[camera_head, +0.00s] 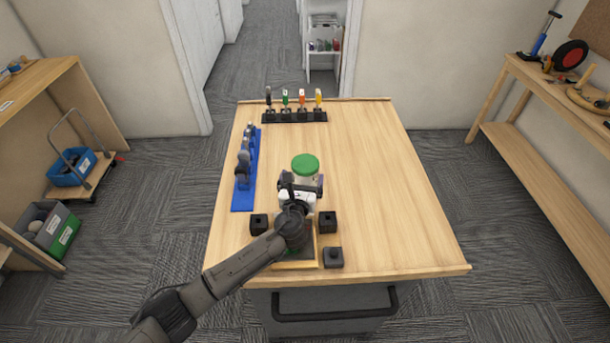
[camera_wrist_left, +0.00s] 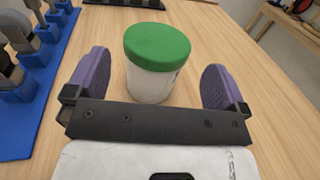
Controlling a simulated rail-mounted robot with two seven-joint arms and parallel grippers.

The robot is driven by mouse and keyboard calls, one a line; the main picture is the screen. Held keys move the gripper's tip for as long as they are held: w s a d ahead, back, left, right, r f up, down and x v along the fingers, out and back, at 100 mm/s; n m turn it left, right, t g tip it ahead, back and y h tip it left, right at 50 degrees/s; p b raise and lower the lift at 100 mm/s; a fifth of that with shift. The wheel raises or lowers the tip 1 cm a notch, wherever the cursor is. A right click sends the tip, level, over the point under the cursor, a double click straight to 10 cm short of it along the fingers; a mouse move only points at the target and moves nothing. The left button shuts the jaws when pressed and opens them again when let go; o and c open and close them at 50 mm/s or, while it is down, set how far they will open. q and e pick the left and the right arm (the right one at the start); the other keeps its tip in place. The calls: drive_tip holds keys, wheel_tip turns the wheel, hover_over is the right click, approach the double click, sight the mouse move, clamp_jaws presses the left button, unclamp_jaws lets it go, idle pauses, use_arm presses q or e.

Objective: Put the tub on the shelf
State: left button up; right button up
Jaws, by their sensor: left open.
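The tub (camera_head: 305,168) is pale with a green lid and stands upright on the wooden worktable (camera_head: 385,180). It also shows in the left wrist view (camera_wrist_left: 152,85). My left gripper (camera_head: 302,184) is open at the near side of the tub. In the left wrist view its two purple-padded fingers (camera_wrist_left: 157,72) flank the tub, with a gap on both sides. The head view partly hides the tub's lower part behind the gripper. Wooden shelving stands at the right (camera_head: 545,150) and at the left (camera_head: 40,85). My right gripper is not in view.
A blue rack (camera_head: 243,198) of grey tools lies left of the tub. A black rack (camera_head: 295,117) with coloured-handled tools stands at the back. Several small black blocks (camera_head: 333,257) surround a dark framed tray near the front edge. The table's right side is clear.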

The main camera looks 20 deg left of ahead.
sight(304, 167)
use_arm(q)
drive_tip(key=shift+w+a+f+b, duration=0.1)
drive_tip(key=shift+w+a+b, duration=0.15)
drive_tip(key=shift+w, duration=0.6)
drive_tip(key=shift+w+a+r+b, duration=0.15)
drive_tip(key=shift+w+b, duration=0.1)
drive_tip(key=shift+w, duration=0.65)
drive_tip(key=shift+w+a+f+b, duration=0.15)
drive_tip(key=shift+w+a+b, duration=0.1)
drive_tip(key=shift+w, duration=0.6)
drive_tip(key=c, duration=1)
drive_tip(key=shift+c, duration=0.8)
